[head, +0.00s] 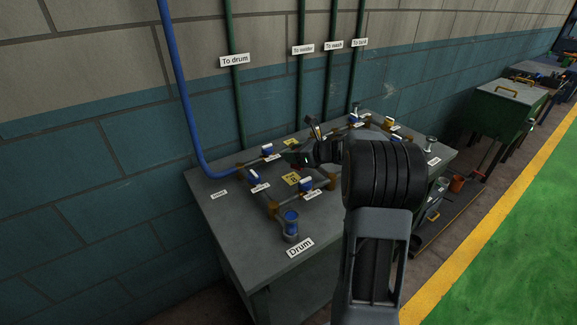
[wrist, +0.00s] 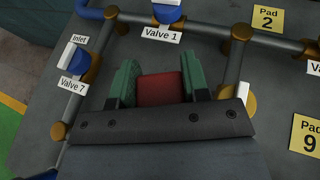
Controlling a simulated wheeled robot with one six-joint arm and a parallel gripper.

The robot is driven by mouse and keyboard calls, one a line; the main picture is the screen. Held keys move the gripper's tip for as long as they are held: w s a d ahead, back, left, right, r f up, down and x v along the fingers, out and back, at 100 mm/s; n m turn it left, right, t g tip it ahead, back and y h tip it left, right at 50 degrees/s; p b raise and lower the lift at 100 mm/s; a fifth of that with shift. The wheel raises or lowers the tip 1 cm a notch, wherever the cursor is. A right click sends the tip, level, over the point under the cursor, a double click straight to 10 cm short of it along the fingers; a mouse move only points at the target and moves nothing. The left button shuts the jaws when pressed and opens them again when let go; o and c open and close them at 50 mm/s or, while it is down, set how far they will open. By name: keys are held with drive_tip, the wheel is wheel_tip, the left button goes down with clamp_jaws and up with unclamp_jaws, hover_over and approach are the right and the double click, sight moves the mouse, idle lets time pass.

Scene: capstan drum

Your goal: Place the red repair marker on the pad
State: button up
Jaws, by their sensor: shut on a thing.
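My gripper (wrist: 158,80) is shut on the red repair marker (wrist: 160,90), which sits between its two green finger pads in the wrist view. In the head view my gripper (head: 303,159) is over the workbench among the pipes, and only a small bit of red shows there. A yellow card reading Pad 2 (wrist: 267,19) lies at the upper right of the wrist view. A yellow card reading Pad 9 (wrist: 308,134) is at the right edge. Both are apart from the marker. I cannot tell the marker's height above the bench.
The grey workbench (head: 232,215) carries pipes and valves, among them Valve 1 (wrist: 165,14) and Valve 7 (wrist: 73,58). A blue cup-like fitting (head: 291,226) stands by the Drum label (head: 300,248). A tall blue pipe (head: 177,85) rises at the wall. The bench's front left is clear.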

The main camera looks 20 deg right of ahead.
drive_tip(key=shift+w+a+f, duration=0.25)
drive_tip(key=shift+w+f, duration=0.15)
drive_tip(key=shift+f, duration=0.15)
drive_tip(key=shift+w+a+f, duration=0.25)
drive_tip(key=shift+w+f, duration=0.1)
drive_tip(key=shift+f, duration=0.2)
drive_tip(key=shift+w+a+f, duration=0.1)
drive_tip(key=shift+w+f, duration=0.05)
drive_tip(key=shift+f, duration=0.75)
drive_tip(key=shift+w+a+f, duration=0.1)
drive_tip(key=shift+f, duration=0.8)
drive_tip(key=shift+f+b, duration=0.15)
drive_tip(key=shift+b, duration=0.25)
drive_tip(key=o, duration=1)
drive_tip(key=shift+c, duration=0.2)
drive_tip(key=shift+r+p, duration=0.25)
drive_tip(key=shift+p, duration=0.1)
drive_tip(key=shift+s+d, duration=0.3)
drive_tip(key=shift+s, duration=0.05)
drive_tip(key=v, duration=1.1)
drive_tip(key=shift+s+r, duration=0.1)
